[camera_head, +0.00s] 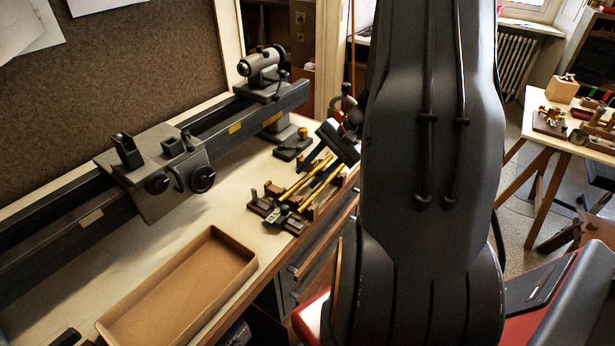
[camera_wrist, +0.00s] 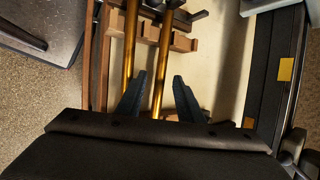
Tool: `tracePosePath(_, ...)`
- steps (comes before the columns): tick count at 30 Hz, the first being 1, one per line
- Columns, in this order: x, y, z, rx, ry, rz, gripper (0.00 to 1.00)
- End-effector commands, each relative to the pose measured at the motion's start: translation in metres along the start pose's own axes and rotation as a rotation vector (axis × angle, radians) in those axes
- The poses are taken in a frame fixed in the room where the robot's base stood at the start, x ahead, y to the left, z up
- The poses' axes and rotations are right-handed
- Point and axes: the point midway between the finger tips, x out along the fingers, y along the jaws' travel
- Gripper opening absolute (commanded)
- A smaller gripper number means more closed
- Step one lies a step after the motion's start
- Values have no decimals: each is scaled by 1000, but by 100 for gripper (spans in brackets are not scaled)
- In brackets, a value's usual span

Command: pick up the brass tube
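Two thin brass tubes lie side by side on a wooden rack on the bench: one brass tube (camera_head: 302,182) on the left and another brass tube (camera_head: 318,190) on the right. In the wrist view they run lengthwise as a left tube (camera_wrist: 130,45) and a right tube (camera_wrist: 164,50). My gripper (camera_wrist: 158,76) is open, its two dark fingers apart. The right tube passes between the fingers in that picture; the left tube runs by the left finger. I cannot tell the height gap, and no grip shows. In the head view my arm hides part of the bench.
The wooden rack (camera_wrist: 184,43) has upright pegs near the tubes. An empty tan tray (camera_head: 190,290) lies on the bench's near side. A dark lathe-like machine (camera_head: 165,170) runs along the back. Bare bench top shows between tray and rack. Another table (camera_head: 570,140) stands at right.

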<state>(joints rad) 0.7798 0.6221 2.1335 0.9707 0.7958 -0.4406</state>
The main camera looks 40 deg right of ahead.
Motion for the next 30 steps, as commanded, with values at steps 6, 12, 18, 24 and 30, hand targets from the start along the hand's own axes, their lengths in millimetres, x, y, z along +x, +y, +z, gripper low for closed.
tracePosePath(6, 0, 0, 0, 0, 0, 0, 1)
tracePosePath(12, 0, 0, 0, 0, 0, 0, 0)
tracePosePath(18, -2, -1, 0, 0, 1, -1, 0)
tracePosePath(24, -13, -8, 4, -2, 4, -1, 0)
tracePosePath(30, -36, -23, 13, -3, 4, -3, 0)
